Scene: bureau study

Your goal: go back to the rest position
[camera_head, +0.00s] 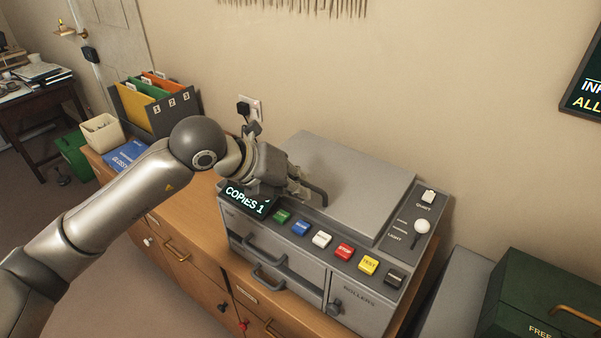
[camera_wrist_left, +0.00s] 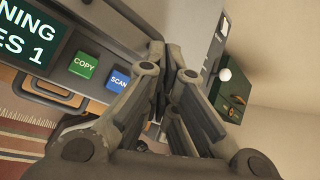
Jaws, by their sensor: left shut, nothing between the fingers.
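My left arm comes in from the left in the head view, and its gripper (camera_head: 308,192) is over the near left part of a grey copier (camera_head: 345,185). In the left wrist view the fingers of the left gripper (camera_wrist_left: 178,82) are together with nothing between them. The copier's display (camera_head: 247,199) reads "COPIES 1" in the head view, partly covered by the gripper. A green COPY button (camera_wrist_left: 84,65) and a blue SCAN button (camera_wrist_left: 118,79) lie beside the fingers in the wrist view. I cannot tell whether the fingertips touch the copier. My right gripper is not in view.
The copier stands on a wooden cabinet (camera_head: 190,235) with drawers. A file box (camera_head: 155,105), a cream bin (camera_head: 102,132) and a blue packet (camera_head: 126,155) stand at its left end. A green box (camera_head: 540,295) is at the lower right. The wall is close behind.

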